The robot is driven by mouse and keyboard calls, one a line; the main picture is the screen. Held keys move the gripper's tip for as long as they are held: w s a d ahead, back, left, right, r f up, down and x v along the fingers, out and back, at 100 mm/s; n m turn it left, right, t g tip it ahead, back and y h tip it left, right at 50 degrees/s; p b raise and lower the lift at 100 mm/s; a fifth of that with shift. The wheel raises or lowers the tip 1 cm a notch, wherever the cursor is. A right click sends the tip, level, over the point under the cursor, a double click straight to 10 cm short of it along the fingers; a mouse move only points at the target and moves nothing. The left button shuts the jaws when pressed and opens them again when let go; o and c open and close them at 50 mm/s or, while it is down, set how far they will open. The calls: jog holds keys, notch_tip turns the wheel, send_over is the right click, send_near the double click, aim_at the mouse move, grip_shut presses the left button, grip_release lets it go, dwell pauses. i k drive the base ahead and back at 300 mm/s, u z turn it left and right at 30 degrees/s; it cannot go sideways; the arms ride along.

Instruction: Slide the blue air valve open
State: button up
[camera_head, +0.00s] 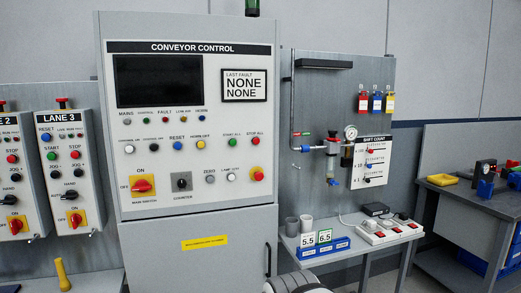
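A small blue fitting, which looks like the blue air valve (305,149), sits on the thin horizontal air line on the grey back panel, right of the conveyor control cabinet. Small green and red labels (303,134) are above it. Whether its slide is open or shut is too small to tell. A round gauge (350,132) and a regulator or filter unit (333,148) are just to its right. A second blue part (334,182) hangs below that unit. My gripper is not in view; only a white rounded part, likely my arm, shows at the bottom edge.
The control cabinet (195,235) stands left of the valve and projects forward. Below the valve is a shelf (345,247) with grey cups (298,226), a blue holder (322,249) and a power strip (390,230). A SHIFT COUNT board (371,162) is to the right.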

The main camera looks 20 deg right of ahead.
aim_at(305, 148)
jog(key=u, duration=0.3)
jog(key=k, duration=0.35)
jog(key=z, duration=1.1)
jog(key=i, duration=1.55)
jog(key=u, duration=0.75)
